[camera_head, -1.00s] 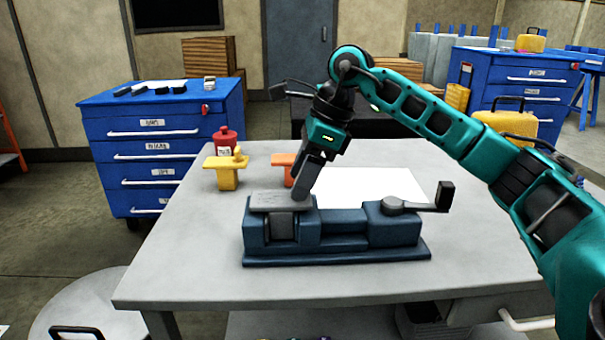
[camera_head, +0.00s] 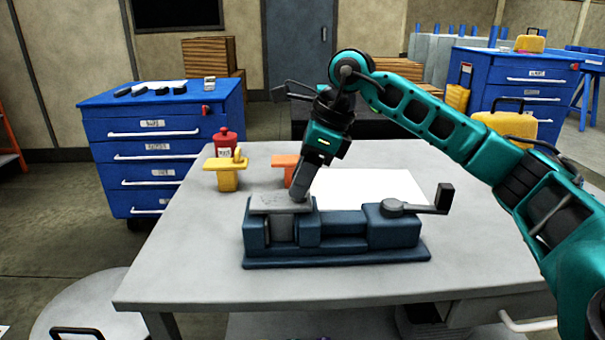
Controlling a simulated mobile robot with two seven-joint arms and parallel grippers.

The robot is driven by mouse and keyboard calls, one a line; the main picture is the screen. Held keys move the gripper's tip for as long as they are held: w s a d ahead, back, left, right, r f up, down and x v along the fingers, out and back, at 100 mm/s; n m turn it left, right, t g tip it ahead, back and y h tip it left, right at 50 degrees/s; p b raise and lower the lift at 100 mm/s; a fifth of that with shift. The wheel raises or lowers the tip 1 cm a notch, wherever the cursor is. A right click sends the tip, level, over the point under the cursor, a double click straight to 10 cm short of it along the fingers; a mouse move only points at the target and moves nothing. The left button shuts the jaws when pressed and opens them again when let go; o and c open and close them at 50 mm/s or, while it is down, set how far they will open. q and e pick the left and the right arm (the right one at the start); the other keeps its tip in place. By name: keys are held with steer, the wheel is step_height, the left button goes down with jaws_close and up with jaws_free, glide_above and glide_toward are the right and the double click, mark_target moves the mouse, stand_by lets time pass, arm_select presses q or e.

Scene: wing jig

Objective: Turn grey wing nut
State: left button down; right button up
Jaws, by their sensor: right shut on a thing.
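A dark blue vise (camera_head: 345,243) stands on the grey table, with a flat grey plate (camera_head: 268,204) at the top of its left end. My right gripper (camera_head: 300,197) reaches down from above, its fingers tilted, tips at the right end of the plate. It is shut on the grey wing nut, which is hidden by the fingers. A yellow T-shaped stand (camera_head: 225,176) with a small yellow piece on top stands behind the vise to the left. An orange stand (camera_head: 281,162) is partly covered by my right gripper. My left gripper is not in view.
A red bottle (camera_head: 225,140) stands at the table's back left. A white sheet (camera_head: 375,189) lies behind the vise. The vise's crank handle (camera_head: 443,198) sticks out right. The table (camera_head: 200,265) is clear in front. A blue drawer cabinet (camera_head: 160,135) stands at left.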

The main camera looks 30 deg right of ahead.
steer(key=m+t+h+p, duration=0.1)
steer(key=m, duration=0.2)
steer(key=shift+a+m, duration=0.1)
steer(key=shift+m, duration=0.2)
steer(key=m+h, duration=0.1)
steer(key=m, duration=0.3)
steer(key=shift+s+a+t+h+p, duration=0.1)
steer(key=shift+t+h+p, duration=0.25)
steer(key=shift+t+h, duration=0.05)
steer(key=m, duration=0.2)
steer(key=m+h, duration=0.1)
steer(key=m, duration=0.2)
steer(key=shift+a+h, duration=0.15)
steer(key=shift+h, duration=0.15)
steer(key=shift+m+g+h+p, duration=0.45)
steer(key=shift+m+h, duration=0.25)
steer(key=shift+m, duration=1.3)
steer(key=o, duration=1.1)
steer(key=shift+r, duration=0.1)
